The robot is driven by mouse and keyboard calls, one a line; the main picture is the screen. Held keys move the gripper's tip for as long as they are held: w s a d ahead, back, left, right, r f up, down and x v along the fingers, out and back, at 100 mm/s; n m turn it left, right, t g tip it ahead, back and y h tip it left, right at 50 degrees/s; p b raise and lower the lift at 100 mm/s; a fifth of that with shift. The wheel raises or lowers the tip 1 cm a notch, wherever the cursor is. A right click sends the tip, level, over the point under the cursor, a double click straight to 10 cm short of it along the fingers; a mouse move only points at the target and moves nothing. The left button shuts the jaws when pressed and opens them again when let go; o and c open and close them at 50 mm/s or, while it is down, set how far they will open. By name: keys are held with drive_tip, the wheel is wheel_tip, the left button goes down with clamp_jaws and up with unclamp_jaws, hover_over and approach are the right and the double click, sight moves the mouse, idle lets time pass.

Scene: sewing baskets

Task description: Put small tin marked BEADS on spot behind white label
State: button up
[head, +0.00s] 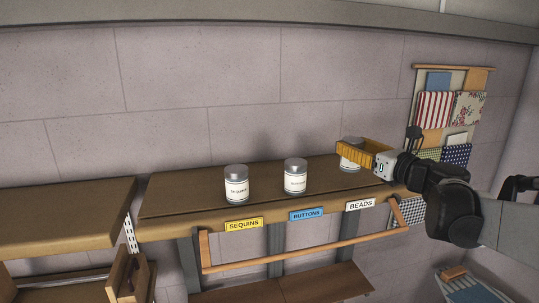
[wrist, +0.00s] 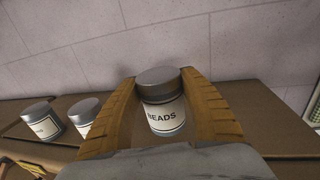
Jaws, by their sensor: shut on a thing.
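The small tin marked BEADS (wrist: 163,115) is white with a grey lid. It stands upright between the two yellow fingers of my gripper (wrist: 160,80), which is shut on it. In the head view the tin (head: 348,160) is partly hidden by my gripper (head: 345,150). It is over the right part of the wooden shelf, behind and a little left of the white label BEADS (head: 360,204) on the front edge. I cannot tell whether its base touches the shelf.
Two similar tins stand on the shelf (head: 190,190) to the left, one behind the yellow SEQUINS label (head: 244,224) and one behind the blue BUTTONS label (head: 306,214). A wooden rail (head: 300,258) hangs below. A fabric board (head: 450,105) is on the wall at right.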

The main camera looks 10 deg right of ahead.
sight(348, 162)
drive_tip(key=shift+w+a+f, duration=0.2)
drive_tip(key=shift+w, duration=0.15)
wheel_tip(348, 162, down, 4)
drive_tip(key=shift+f+p, duration=0.1)
drive_tip(key=shift+p, duration=0.35)
drive_tip(key=shift+s, duration=0.1)
drive_tip(key=shift+f+b, duration=0.15)
drive_tip(key=shift+b, duration=0.15)
drive_tip(key=o, duration=1.2)
drive_tip(key=shift+o, duration=0.2)
